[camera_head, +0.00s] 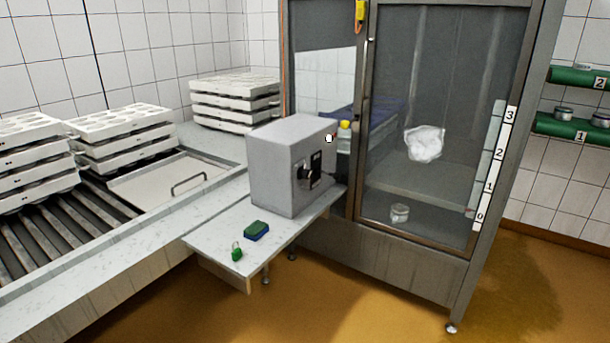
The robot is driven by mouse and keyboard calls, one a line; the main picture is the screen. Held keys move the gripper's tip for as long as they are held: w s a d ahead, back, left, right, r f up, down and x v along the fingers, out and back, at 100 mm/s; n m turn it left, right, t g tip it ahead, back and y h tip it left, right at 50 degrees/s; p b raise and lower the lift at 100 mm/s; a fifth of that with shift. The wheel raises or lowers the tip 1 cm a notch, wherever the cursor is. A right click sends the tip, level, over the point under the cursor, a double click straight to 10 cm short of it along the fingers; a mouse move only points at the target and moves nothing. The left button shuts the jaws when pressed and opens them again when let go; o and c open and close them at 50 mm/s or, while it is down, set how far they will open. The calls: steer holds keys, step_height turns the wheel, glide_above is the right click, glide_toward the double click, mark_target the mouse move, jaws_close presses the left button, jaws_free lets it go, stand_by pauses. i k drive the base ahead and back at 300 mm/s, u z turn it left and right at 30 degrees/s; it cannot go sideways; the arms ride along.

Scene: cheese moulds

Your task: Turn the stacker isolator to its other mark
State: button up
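A grey box (270,168), which looks like the stacker isolator, stands upright on a light side shelf in the head view. A black rotary knob (304,173) is on its right-hand face, with a dark-and-white plate (316,164) beside it. The knob is small and seen at an angle, so I cannot tell which mark it points to. My gripper is not in view.
A green padlock (237,252) and a green-and-blue sponge (256,230) lie on the shelf (215,244) before the box. A glass-doored cabinet (425,130) stands close behind and right. Stacked white moulds (120,135) and a roller conveyor (60,238) are left. Front floor is clear.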

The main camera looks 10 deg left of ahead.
mark_target(302, 173)
steer(key=k, duration=1.3)
steer(key=u, duration=0.55)
steer(key=i, duration=1.9)
